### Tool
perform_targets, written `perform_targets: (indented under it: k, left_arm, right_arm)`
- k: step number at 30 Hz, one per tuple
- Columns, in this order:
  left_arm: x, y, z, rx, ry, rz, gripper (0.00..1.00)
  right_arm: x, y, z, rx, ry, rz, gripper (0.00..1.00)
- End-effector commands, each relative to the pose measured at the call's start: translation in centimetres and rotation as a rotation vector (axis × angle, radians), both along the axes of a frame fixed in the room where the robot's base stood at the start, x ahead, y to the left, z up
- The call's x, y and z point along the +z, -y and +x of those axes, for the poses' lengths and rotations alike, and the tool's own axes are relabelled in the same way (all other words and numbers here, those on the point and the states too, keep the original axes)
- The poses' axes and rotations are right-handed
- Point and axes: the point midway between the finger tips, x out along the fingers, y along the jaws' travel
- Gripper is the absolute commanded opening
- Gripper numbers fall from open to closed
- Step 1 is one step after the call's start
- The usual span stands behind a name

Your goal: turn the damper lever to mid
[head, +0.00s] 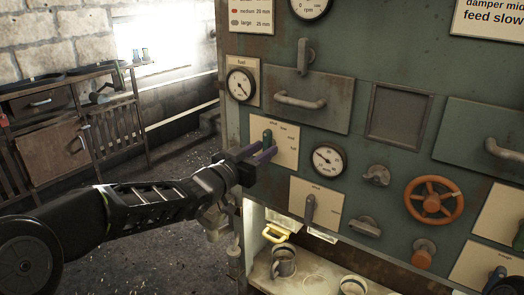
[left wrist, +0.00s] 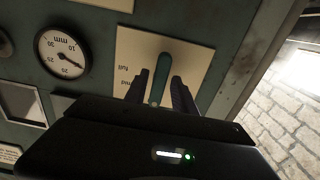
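A dark green lever (head: 267,138) stands about upright on a cream plate (head: 288,150) with small labels; I cannot tell from the labels whether it is the damper lever. In the left wrist view the lever (left wrist: 161,75) shows between my two dark fingers, and "full" and "mid" appear upside down on the plate (left wrist: 193,58). My left gripper (head: 262,153) is at this lever, its fingers apart on either side of it, with gaps visible.
Around the lever are a fuel gauge (head: 240,84), a second gauge (head: 328,160), a drawer with handle (head: 300,101) and an orange handwheel (head: 434,200). A sign (head: 490,18) at top right reads "damper mid". Metal cups (head: 284,262) stand on a shelf below.

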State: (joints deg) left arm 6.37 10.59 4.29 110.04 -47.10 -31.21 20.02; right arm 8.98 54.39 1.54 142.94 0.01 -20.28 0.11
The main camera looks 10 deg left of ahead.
Motion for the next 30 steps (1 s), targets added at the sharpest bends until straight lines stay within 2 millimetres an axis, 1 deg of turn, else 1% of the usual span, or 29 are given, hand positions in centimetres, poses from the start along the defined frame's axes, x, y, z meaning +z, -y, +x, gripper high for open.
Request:
perform_targets:
  k: [1, 11, 23, 30]
  left_arm:
    - [0.00, 0.00, -0.01, 0.000, 0.000, 0.000, 0.27]
    - [0.00, -0.02, -0.01, 0.000, 0.000, 0.000, 0.00]
    - [-0.02, -0.02, -0.02, 0.000, 0.001, 0.002, 0.00]
    - [-0.15, -0.05, -0.02, 0.000, 0.016, 0.037, 0.00]
  right_arm:
    - [0.00, 0.00, 0.00, 0.000, 0.000, 0.000, 0.36]
    - [0.00, 0.00, 0.00, 0.000, 0.000, 0.000, 0.36]
    - [-0.04, -0.01, 0.00, 0.000, 0.000, 0.000, 0.36]
    - [-0.63, -0.03, 0.06, 0.001, 0.002, 0.002, 0.36]
